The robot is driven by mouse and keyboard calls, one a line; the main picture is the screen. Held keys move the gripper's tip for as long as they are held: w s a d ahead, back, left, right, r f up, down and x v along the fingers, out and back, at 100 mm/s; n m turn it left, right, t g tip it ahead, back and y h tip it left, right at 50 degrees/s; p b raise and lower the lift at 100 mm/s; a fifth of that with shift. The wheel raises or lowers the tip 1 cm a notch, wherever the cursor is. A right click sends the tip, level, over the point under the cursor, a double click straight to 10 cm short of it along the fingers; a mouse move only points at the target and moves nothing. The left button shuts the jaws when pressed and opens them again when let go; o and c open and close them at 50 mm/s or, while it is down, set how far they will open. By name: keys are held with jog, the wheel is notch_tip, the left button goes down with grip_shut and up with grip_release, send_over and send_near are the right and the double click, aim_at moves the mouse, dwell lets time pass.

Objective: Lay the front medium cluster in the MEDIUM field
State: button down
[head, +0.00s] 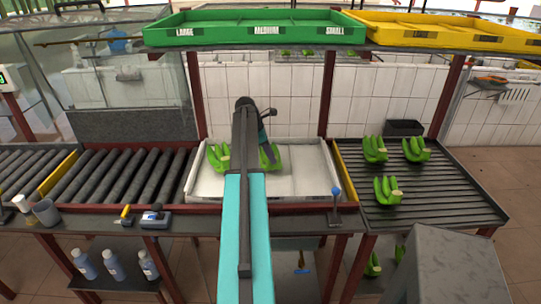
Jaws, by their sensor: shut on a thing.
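The green tray (222,40) stands on the upper shelf, with fields labelled LARGE, MEDIUM and SMALL from left to right. The MEDIUM field (266,31) is in its middle and looks empty. My gripper (268,152) points down over the white basin (303,184) and is shut on a green banana cluster (275,161). My arm and gripper hide part of this cluster, and I cannot tell whether it touches the basin. Another green cluster (219,154) lies to its left in the basin.
A yellow tray (440,32) is beside the green one. Several clusters lie on the right-hand slatted table (425,183). A blue-topped lever (336,199) stands at the basin's front right. A roller conveyor (125,173) is on the left. Red posts (325,98) hold the shelf.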

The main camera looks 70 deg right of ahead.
jog(key=shift+f, duration=0.25)
jog(key=c, duration=1.4)
grip_release()
jog(key=shift+c, duration=0.2)
jog(key=shift+f, duration=0.1)
jog(key=b+v, duration=0.3)
jog(key=v, duration=1.1)
jog(key=shift+s, duration=0.2)
